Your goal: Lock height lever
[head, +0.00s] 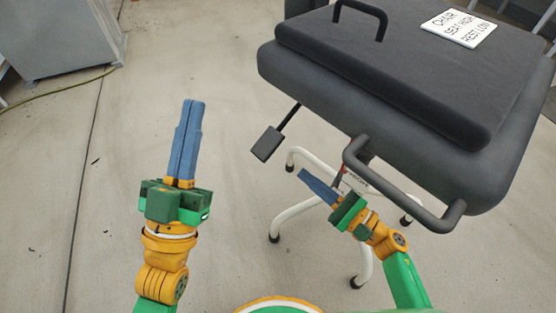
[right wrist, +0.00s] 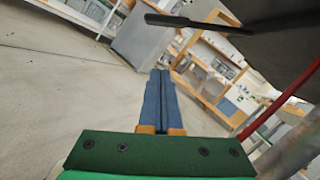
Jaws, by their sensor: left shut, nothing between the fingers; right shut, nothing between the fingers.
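The height lever (head: 268,143) is a dark rod with a flat black paddle, sticking out to the left from under the chair seat (head: 400,90). A dark lever-like piece also shows in the right wrist view (right wrist: 199,24), above and beyond the fingers. My left gripper (head: 194,103) is shut and empty, pointing up over the floor, left of the paddle and apart from it. My right gripper (head: 302,173) is shut and empty, below and right of the paddle, under the seat edge. Its blue fingers show closed together in the right wrist view (right wrist: 160,75). The lever's mount is hidden under the seat.
A grey bent handle (head: 440,222) juts from the seat's near side, close to my right arm. White chair legs (head: 293,222) stand below. A labelled card (head: 458,28) lies on the seat. A grey cabinet (head: 62,38) stands far left.

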